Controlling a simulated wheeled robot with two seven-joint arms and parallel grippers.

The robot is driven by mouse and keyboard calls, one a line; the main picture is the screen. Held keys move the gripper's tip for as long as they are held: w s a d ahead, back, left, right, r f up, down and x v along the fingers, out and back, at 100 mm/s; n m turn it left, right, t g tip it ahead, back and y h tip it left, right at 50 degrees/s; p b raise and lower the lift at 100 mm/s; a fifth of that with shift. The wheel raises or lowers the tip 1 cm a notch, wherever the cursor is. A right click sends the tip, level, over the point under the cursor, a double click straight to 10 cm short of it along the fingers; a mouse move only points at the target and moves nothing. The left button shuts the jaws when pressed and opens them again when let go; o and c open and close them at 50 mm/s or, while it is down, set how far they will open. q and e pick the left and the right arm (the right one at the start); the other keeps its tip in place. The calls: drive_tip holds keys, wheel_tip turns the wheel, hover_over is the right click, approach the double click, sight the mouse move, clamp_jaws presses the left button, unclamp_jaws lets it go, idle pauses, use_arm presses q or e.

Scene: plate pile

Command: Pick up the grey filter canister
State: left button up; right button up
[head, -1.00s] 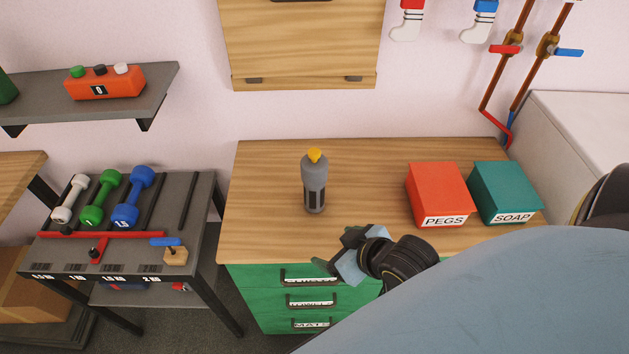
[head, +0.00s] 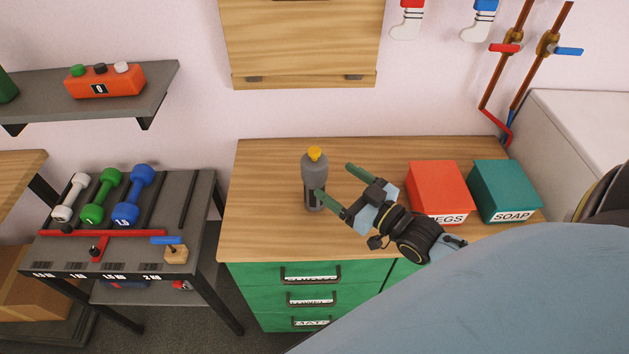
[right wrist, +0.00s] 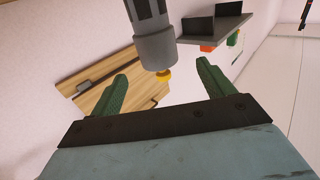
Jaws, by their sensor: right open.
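The grey filter canister (head: 314,170) stands upright on the wooden counter and has a yellow cap. In the right wrist view the grey canister (right wrist: 157,48) appears ahead of the fingers, with its yellow cap toward the gap between them. My right gripper (head: 341,187) is open and empty, just right of the canister; one green fingertip overlaps the canister's lower part in the head view. I cannot tell whether it touches. The right gripper's two green fingers (right wrist: 163,82) also show spread in the wrist view. My left gripper is not in view.
A red PEGS box (head: 440,187) and a teal SOAP box (head: 504,190) stand right of my gripper. A rack with dumbbells (head: 133,196) is at the left. The counter (head: 265,200) is clear left of the canister.

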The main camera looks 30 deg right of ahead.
sight(309, 161)
drive_tip(key=x, duration=1)
drive_tip(key=shift+f, duration=0.2)
drive_tip(key=shift+c, duration=0.3)
drive_tip(key=shift+r+p, duration=0.1)
drive_tip(key=shift+p, duration=0.2)
drive_tip(key=c, duration=1.7)
